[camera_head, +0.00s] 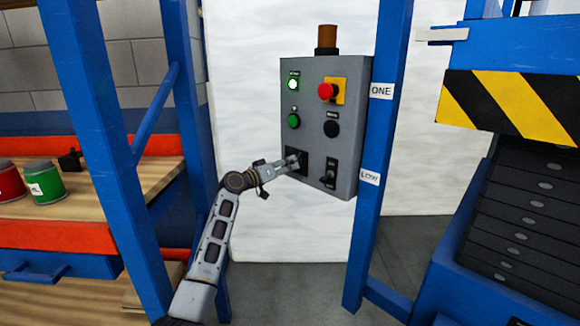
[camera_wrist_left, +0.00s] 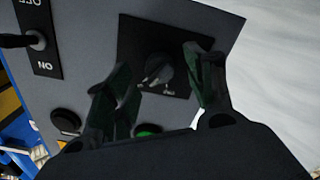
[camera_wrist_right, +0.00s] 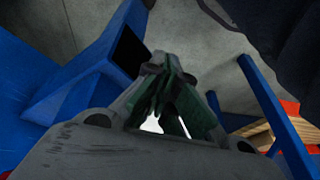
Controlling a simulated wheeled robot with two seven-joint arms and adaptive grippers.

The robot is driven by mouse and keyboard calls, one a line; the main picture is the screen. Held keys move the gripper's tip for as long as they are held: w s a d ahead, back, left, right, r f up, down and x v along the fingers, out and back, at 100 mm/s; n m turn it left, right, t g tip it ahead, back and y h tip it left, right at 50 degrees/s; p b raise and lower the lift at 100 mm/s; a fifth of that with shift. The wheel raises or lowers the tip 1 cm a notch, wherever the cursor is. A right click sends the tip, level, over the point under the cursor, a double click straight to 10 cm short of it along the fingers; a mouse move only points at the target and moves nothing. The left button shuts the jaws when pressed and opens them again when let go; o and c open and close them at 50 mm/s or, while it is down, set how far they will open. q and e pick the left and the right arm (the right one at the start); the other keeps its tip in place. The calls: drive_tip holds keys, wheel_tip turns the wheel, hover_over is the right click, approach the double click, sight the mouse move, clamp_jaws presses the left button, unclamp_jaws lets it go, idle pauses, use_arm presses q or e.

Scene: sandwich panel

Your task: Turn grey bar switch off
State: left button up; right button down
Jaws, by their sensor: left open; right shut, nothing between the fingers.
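A grey control box (camera_head: 326,125) hangs by the blue post. The dark grey switch knob (camera_wrist_left: 160,70) sits on a square black plate (camera_wrist_left: 128,42) at the box's lower left in the head view. My left gripper (camera_head: 293,161) is open in front of this plate. In the left wrist view its fingers stand on either side of the knob; I cannot tell whether they touch it. The knob's bar and setting are hard to read. A black lever switch (camera_head: 327,178) marked ON and OFF sits beside it. My right gripper (camera_wrist_right: 181,88) is shut and empty, away from the box.
The box also bears a red button (camera_head: 326,91) on a yellow plate, a lit green lamp (camera_head: 293,85), a green button (camera_head: 294,121) and a black button (camera_head: 332,129). A blue post (camera_head: 385,130) stands close right. Shelves with cans (camera_head: 45,184) are at left.

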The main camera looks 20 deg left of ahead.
use_arm(q)
drive_tip(key=shift+x, duration=1.1)
drive_tip(key=shift+c, duration=0.4)
drive_tip(key=c, duration=0.9)
